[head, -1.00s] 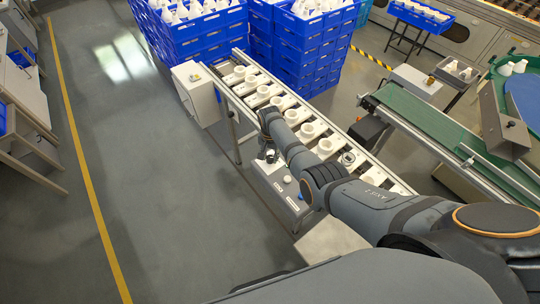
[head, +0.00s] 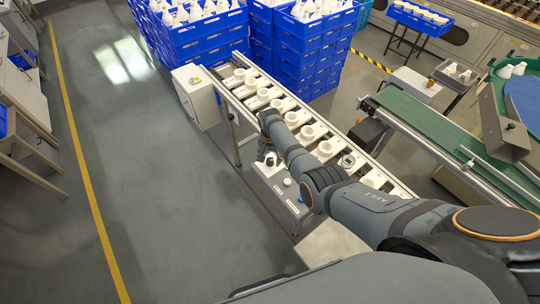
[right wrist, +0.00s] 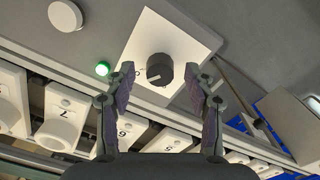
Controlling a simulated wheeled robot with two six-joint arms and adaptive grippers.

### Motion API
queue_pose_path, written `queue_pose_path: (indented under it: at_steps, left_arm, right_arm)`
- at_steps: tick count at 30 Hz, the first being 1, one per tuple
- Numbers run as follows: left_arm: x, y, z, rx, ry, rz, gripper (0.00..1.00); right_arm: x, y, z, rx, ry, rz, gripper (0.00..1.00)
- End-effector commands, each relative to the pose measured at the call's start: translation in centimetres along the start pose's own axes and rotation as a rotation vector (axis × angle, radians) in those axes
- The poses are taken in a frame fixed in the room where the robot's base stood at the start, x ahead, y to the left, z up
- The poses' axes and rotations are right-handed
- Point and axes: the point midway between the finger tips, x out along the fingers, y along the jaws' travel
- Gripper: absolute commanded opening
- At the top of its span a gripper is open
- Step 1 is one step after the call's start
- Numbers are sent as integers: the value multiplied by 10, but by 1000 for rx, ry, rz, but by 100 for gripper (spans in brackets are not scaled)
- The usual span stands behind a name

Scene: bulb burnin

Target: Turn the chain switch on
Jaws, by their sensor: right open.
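The chain switch is a dark round knob (right wrist: 159,69) on a white square plate (right wrist: 185,48) in the right wrist view. A pale mark shows on the knob's lower left side. My right gripper (right wrist: 159,76) is open, with one finger to each side of the knob and a visible gap on both sides. In the head view my right gripper (head: 268,156) is small, over the far end of the grey control box (head: 283,190); the knob cannot be made out there. My left gripper is not in view.
A lit green lamp (right wrist: 102,69) sits left of the plate and a white round button (right wrist: 65,15) at upper left. The conveyor (head: 240,106) with white numbered holders runs beside the box. Blue crates (head: 205,40) stand behind.

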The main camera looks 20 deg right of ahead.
Motion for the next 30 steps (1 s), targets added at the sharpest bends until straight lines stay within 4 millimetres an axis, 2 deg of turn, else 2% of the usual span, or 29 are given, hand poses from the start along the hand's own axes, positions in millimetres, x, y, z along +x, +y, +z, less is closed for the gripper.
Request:
queue_pose_path:
  at_steps: [5,12,16,21,30]
  left_arm:
    - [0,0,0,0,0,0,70]
    - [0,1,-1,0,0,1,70]
    - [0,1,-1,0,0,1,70]
    - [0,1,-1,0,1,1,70]
    - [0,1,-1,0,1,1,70]
  right_arm:
    - [-22,-1,0,-1,3,-4,54]
    - [-81,-1,-1,0,4,-4,54]
    - [-104,-1,-1,0,2,-3,54]
    - [-118,0,0,0,1,-1,54]
    - [-119,0,0,0,1,-1,54]
